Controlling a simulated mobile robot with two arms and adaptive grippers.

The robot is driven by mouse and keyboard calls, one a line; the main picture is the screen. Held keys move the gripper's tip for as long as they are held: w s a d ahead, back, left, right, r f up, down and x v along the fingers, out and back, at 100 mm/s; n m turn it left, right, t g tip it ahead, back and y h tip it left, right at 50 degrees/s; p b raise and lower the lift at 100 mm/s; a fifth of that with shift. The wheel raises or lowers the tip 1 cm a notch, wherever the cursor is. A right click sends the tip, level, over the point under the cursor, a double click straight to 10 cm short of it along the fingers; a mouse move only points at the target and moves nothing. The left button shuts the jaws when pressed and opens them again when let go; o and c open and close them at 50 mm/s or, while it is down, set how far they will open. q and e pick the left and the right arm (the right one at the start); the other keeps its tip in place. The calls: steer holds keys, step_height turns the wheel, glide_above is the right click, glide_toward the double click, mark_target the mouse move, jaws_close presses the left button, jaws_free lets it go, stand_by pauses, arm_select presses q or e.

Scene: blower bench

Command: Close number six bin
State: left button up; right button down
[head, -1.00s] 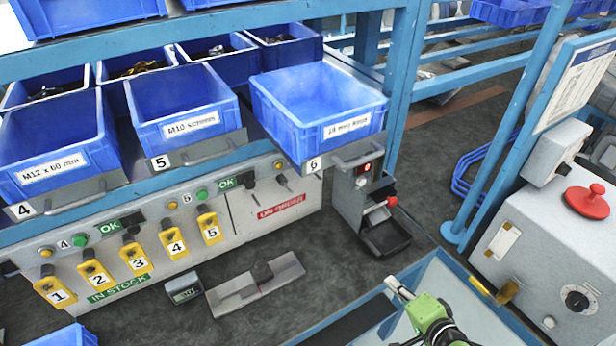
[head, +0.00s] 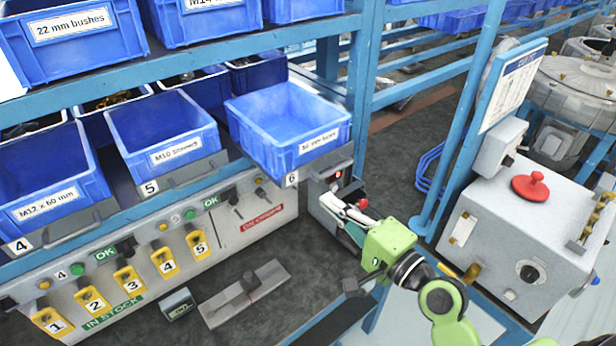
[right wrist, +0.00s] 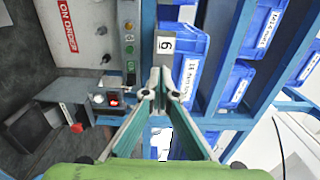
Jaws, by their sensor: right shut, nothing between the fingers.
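The number six bin (head: 285,150) is a blue open box on a grey tray with a white 6 plate (head: 292,179). It stands out in front of the bins behind it on the shelf and looks empty. In the right wrist view the bin (right wrist: 182,46) and its 6 plate (right wrist: 166,44) lie just beyond the fingertips. My right gripper (head: 338,203) is shut and empty, below and to the right of the tray front. It also shows in the right wrist view (right wrist: 160,88). I cannot tell whether it touches the tray. My left gripper is not in view.
Bin five (head: 163,135) and bin four (head: 45,185) stand to the left. A blue post (head: 358,80) rises to the right of bin six. A grey control box with a red button (head: 530,187) stands at the right.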

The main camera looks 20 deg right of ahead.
mark_target(300, 178)
steer(key=p+x, duration=0.2)
steer(key=x, duration=0.4)
steer(key=shift+w+r, duration=0.1)
steer(key=shift+w, duration=0.05)
steer(key=shift+w+a, duration=0.3)
steer(key=shift+w, duration=0.25)
